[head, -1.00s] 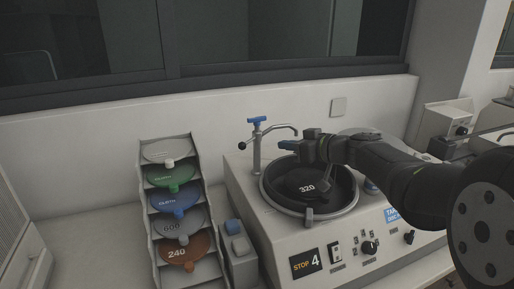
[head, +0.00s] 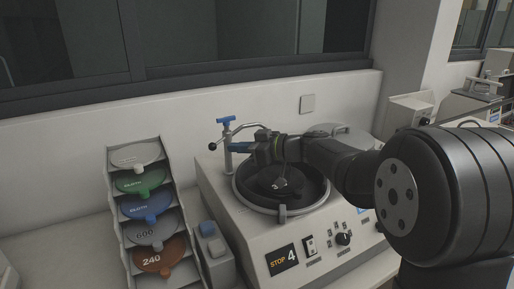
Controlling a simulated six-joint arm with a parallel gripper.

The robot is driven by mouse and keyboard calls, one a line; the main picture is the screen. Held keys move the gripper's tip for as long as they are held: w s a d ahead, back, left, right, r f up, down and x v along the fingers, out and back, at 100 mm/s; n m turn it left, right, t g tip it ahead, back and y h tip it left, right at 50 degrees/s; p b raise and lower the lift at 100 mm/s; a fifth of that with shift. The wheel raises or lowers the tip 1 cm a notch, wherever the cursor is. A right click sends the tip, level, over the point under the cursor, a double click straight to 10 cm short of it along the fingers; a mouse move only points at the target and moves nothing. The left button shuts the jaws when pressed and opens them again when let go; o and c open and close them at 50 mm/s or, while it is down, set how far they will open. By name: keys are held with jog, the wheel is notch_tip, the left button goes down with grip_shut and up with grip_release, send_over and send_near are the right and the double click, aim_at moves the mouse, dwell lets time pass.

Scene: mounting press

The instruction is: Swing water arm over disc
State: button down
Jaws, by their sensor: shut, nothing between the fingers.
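The water arm is a metal tap with a blue handle (head: 226,120) on top of an upright post (head: 228,158) at the back left of the bowl. A black ball knob (head: 212,146) sticks out to its left. Its curved spout (head: 248,127) reaches right, its end hidden behind my gripper. The dark disc (head: 290,186) lies in the round bowl; its label is mostly covered by my arm.
A rack (head: 115,215) of several coloured discs stands left of the machine. The front panel (head: 283,259) carries a stop label and knobs. A rounded lid (head: 340,136) stands behind my arm.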

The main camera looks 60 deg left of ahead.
aim_at(212, 147)
jog(key=x, duration=0.3)
jog(key=shift+s+a, duration=0.2)
dwell(0.3)
jog(key=shift+s+a+m+t+y, duration=0.3)
jog(key=shift+s+m+t+y, duration=0.55)
jog(key=shift+m+t, duration=0.35)
jog(key=shift+s+a+f+m+t+y, duration=0.1)
jog(key=shift+s+a+m+t+y, duration=0.15)
jog(key=shift+s+a+m+t, duration=0.35)
jog(key=shift+s+a, duration=0.55)
jog(key=shift+a, duration=0.25)
jog(key=shift+s+a, duration=0.55)
jog(key=shift+a, duration=0.25)
